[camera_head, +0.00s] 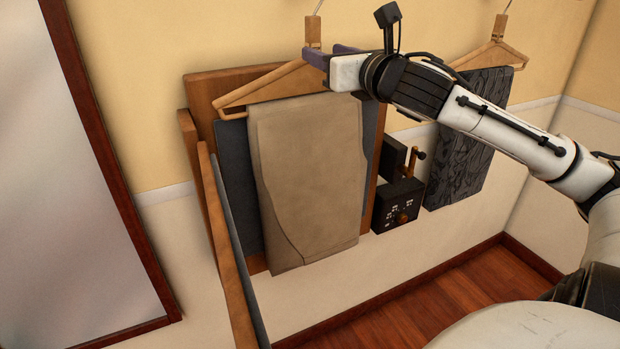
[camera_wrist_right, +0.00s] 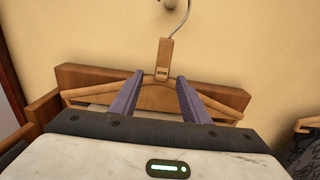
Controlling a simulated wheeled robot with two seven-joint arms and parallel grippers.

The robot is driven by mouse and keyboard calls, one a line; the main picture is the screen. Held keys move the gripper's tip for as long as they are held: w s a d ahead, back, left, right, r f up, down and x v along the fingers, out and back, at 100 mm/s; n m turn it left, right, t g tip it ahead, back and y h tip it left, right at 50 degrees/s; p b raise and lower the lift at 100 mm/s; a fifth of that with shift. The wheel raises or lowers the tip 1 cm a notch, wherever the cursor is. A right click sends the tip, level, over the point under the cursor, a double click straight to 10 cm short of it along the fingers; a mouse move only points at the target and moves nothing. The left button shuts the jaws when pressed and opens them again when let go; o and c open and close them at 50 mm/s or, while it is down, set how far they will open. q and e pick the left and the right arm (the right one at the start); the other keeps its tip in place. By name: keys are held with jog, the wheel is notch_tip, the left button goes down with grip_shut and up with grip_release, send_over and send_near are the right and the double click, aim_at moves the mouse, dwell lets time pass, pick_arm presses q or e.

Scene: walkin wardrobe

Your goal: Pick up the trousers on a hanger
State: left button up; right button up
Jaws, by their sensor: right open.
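Beige trousers (camera_head: 305,180) hang folded over a wooden hanger (camera_head: 265,84) in the head view. The hanger also shows in the right wrist view, with its wooden neck block (camera_wrist_right: 164,62) and metal hook above. My right gripper (camera_head: 318,55) is at the top of this hanger, just below its neck. In the right wrist view its two purple fingers (camera_wrist_right: 155,98) are apart, one on each side of the hanger's middle, and the neck block stands between them. I cannot tell whether they touch the wood. The trousers are mostly hidden in the wrist view. My left gripper is not in view.
A wooden trouser press (camera_head: 201,92) stands open behind the trousers, with its front panel (camera_head: 228,245) at their left. A dark box with knobs (camera_head: 398,205) is at its right. Dark patterned trousers (camera_head: 470,140) hang on another hanger (camera_head: 497,52). A mirror (camera_head: 70,180) is at far left.

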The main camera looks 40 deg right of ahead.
jog(key=x, duration=0.5)
jog(key=shift+s+d+f, duration=0.1)
jog(key=shift+d+f, duration=0.05)
jog(key=shift+d, duration=0.05)
jog(key=shift+c, duration=0.2)
grip_shut()
